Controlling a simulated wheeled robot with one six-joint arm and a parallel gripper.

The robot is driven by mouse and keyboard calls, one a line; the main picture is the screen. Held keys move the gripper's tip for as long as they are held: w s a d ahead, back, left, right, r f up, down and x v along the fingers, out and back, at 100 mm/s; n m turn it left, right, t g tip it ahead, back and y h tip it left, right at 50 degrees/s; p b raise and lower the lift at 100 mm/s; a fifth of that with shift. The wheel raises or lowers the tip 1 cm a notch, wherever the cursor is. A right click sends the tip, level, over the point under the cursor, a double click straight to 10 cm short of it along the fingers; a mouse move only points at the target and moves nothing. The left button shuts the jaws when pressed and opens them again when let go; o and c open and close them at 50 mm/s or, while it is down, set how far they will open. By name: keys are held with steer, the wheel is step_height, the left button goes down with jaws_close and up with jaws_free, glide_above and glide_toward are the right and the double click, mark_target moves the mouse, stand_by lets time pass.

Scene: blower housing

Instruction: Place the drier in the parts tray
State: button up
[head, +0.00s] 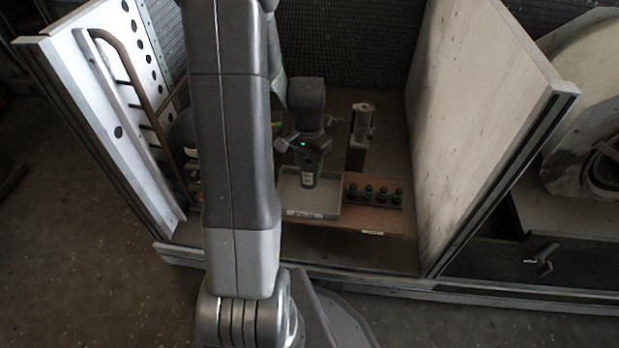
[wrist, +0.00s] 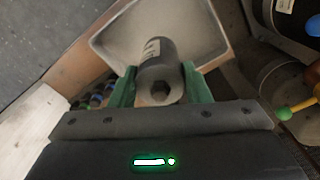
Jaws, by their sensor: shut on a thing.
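The drier is a dark grey cylinder with a pale label. In the wrist view the drier (wrist: 159,75) sits between the green fingers of my gripper (wrist: 160,88), which is shut on it. In the head view the drier (head: 308,180) hangs upright below my gripper (head: 308,165), over the parts tray (head: 312,211). The tray is shallow and grey with a label on its front edge. It also shows in the wrist view (wrist: 110,38), beyond the drier. I cannot tell whether the drier's lower end touches the tray floor.
A wooden rack (head: 372,203) with several small dark bottles stands right of the tray. A grey device (head: 361,125) on a dark post stands behind it. A pale panel (head: 485,120) walls the right side, and a white panel with a bent pipe (head: 135,75) the left.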

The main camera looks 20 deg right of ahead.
mark_target(308, 173)
steer(key=shift+f+b, duration=0.6)
steer(key=shift+f, duration=1.3)
steer(key=shift+f, duration=0.15)
steer(key=o, duration=1.2)
step_height(308, 173, up, 12)
steer(key=p, duration=0.3)
steer(key=shift+r+p, duration=0.2)
steer(key=shift+p, duration=0.2)
